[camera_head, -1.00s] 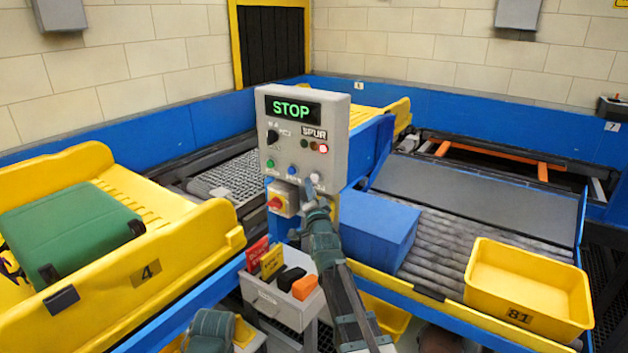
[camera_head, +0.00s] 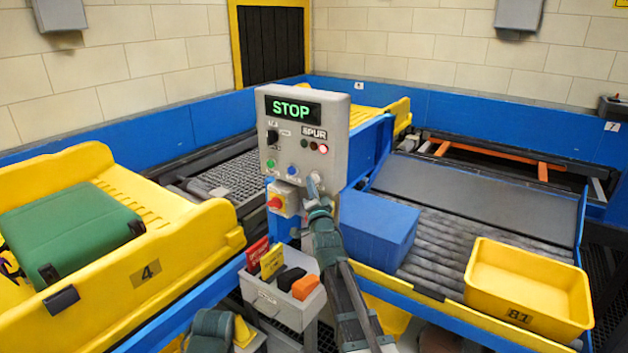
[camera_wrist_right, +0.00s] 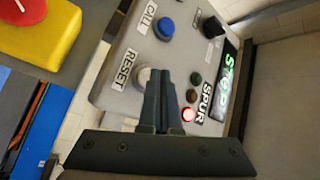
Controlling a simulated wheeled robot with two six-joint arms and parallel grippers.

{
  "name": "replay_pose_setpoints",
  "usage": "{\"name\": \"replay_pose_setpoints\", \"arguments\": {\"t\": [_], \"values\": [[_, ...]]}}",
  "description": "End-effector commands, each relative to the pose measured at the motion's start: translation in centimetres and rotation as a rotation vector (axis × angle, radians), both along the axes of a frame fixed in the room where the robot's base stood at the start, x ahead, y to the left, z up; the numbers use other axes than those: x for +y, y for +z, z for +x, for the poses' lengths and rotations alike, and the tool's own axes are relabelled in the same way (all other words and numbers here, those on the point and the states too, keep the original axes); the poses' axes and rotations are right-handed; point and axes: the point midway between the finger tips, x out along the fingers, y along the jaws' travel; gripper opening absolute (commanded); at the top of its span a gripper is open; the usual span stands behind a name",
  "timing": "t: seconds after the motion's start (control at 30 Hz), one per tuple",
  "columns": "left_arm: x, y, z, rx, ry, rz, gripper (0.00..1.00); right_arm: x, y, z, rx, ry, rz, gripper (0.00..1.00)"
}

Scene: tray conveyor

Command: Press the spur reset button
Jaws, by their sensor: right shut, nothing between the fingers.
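The grey control box (camera_head: 340,115) stands upright at the centre with a green STOP display (camera_head: 292,110). Below are a green button (camera_head: 271,163) and a blue button (camera_head: 292,170). The pale reset button (camera_wrist_right: 143,76), labelled RESET, shows in the right wrist view. My right gripper (camera_head: 313,187) is shut and empty, its tips right at this button and partly covering it; it also shows in the right wrist view (camera_wrist_right: 159,80). I cannot tell whether they touch. The red spur lamp (camera_wrist_right: 188,114) glows. My left gripper is not in view.
A red emergency knob on a yellow box (camera_head: 277,202) sits just below left of the buttons. A grey bin of cards and markers (camera_head: 285,302) stands below. A blue box (camera_head: 378,230) and yellow tray (camera_head: 525,290) lie right; a green case (camera_head: 70,235) lies left.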

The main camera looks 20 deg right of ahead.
Motion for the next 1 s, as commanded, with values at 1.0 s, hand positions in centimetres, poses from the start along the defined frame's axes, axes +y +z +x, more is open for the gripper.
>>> {"name": "replay_pose_setpoints", "arguments": {"t": [1.0], "values": [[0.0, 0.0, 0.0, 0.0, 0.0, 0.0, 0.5, -0.59, 0.0, 0.47, 0.0, 0.0, 0.0, 0.0]]}}
